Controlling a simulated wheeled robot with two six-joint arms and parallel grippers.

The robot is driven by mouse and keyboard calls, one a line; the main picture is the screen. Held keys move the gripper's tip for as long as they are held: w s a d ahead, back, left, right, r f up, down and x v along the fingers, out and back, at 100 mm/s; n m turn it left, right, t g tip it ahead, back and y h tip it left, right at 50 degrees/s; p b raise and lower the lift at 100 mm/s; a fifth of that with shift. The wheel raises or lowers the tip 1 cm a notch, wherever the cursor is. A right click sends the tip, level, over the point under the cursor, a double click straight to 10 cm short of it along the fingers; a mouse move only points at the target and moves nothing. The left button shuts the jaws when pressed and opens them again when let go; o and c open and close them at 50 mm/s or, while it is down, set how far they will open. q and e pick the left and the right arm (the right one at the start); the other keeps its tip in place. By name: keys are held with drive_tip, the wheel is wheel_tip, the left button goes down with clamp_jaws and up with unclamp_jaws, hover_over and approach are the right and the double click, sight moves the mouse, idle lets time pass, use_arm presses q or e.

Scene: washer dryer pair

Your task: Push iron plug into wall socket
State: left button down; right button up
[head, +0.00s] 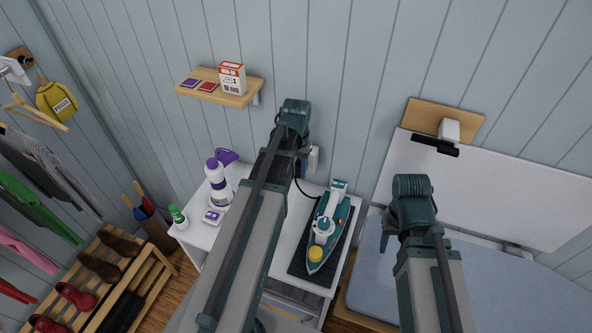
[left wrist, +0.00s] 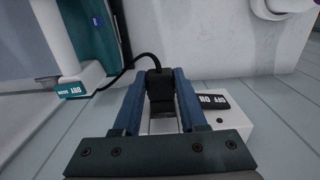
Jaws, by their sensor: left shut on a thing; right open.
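The black iron plug (left wrist: 160,92) is between the blue fingers of my left gripper (left wrist: 163,76), which is shut on it. Its black cord runs to the teal and white iron (head: 324,232) on the white cabinet. The white wall socket (left wrist: 236,128) with an ON/OFF switch is right at the plug. It also shows beside the left gripper in the head view (head: 314,160). Whether the plug's pins are in the socket is hidden. My right gripper (head: 386,240) is open and empty, away from the iron at the right.
The iron rests on a dark mat (head: 301,264). A white and purple bottle (head: 219,188) stands on the cabinet to the left. A wooden shelf (head: 234,98) with a box is on the wall above. An ironing board (head: 500,290) lies at the right.

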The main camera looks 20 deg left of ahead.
use_arm(q)
drive_tip(key=shift+w, duration=1.1)
idle(0.3)
drive_tip(key=shift+c, duration=1.9)
unclamp_jaws()
wheel_tip(320, 180, up, 14)
drive_tip(key=p, duration=1.4)
drive_tip(key=shift+f, duration=0.15)
